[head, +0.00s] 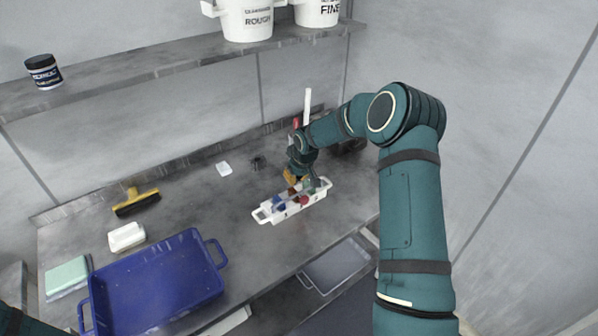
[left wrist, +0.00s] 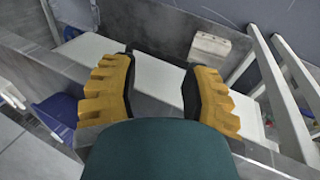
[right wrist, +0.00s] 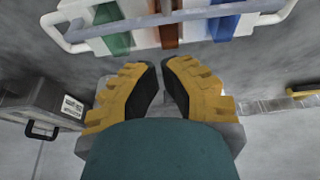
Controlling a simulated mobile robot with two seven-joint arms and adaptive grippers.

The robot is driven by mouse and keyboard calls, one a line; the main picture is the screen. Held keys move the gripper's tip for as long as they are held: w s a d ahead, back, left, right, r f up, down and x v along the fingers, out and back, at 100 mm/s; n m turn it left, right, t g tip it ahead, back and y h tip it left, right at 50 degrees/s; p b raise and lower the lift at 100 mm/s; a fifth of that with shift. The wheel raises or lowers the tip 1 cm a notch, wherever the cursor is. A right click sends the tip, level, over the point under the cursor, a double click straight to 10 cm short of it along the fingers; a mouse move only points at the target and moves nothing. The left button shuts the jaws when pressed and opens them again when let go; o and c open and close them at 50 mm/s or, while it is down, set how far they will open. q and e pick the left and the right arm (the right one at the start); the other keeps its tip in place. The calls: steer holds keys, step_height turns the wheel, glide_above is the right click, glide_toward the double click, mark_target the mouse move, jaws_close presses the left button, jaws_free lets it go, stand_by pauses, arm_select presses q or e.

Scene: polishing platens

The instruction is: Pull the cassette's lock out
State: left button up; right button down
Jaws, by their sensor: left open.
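The cassette is a long white carrier (head: 262,215) with a loop handle at each end, near the bench's front edge. Blue, red and green pieces sit in it. In the right wrist view its near side shows at the top, with a pale grey-blue bar (right wrist: 185,17) running along it; this may be the lock. My right gripper (head: 290,176) is just behind the cassette in the head view. Its fingertips (right wrist: 161,66) are close together with a narrow gap, and nothing shows between them. My left gripper (left wrist: 160,72) is open and empty, away from the cassette.
A blue tray (head: 219,254) stands at the bench's front left. A white block (head: 126,236), yellow-handled brush (head: 136,201), green sponge (head: 67,275) and small white piece (head: 224,169) lie around it. A shelf (head: 160,70) holds a jar and tubs. Bench around the cassette's left is clear.

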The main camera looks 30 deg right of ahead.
mark_target(302, 192)
steer(key=shift+x, duration=0.95)
steer(key=shift+s+f, duration=0.1)
steer(key=shift+f, duration=0.2)
steer(key=s, duration=0.3)
steer(key=shift+d+r, duration=0.15)
steer(key=shift+s, duration=0.3)
steer(key=shift+s, duration=0.15)
